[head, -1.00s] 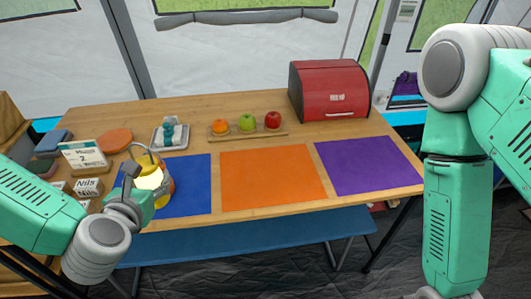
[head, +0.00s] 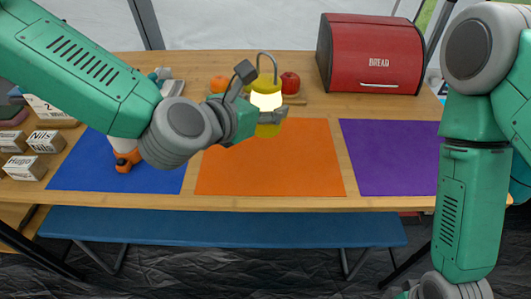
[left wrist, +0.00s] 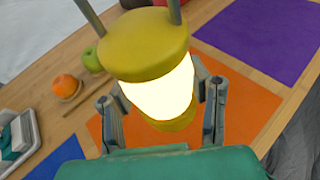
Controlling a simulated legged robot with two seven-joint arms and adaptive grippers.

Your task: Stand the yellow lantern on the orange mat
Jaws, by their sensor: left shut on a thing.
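The yellow lantern (head: 267,84) has a glowing white middle and a thin grey handle. My left gripper (head: 260,100) is shut on it and holds it roughly upright over the far part of the orange mat (head: 275,170). In the left wrist view the lantern (left wrist: 145,45) sits between the two fingers, with the orange mat (left wrist: 245,112) below and behind it. The lantern seems to hang above the mat; the exact gap is hard to tell. My right arm shows at the right, but its gripper is out of view.
A blue mat (head: 80,170) with a white and orange object (head: 126,160) lies left, a purple mat (head: 390,160) right. A red bread box (head: 370,55) and fruit, including a red apple (head: 289,82), stand behind. The orange mat's visible part is clear.

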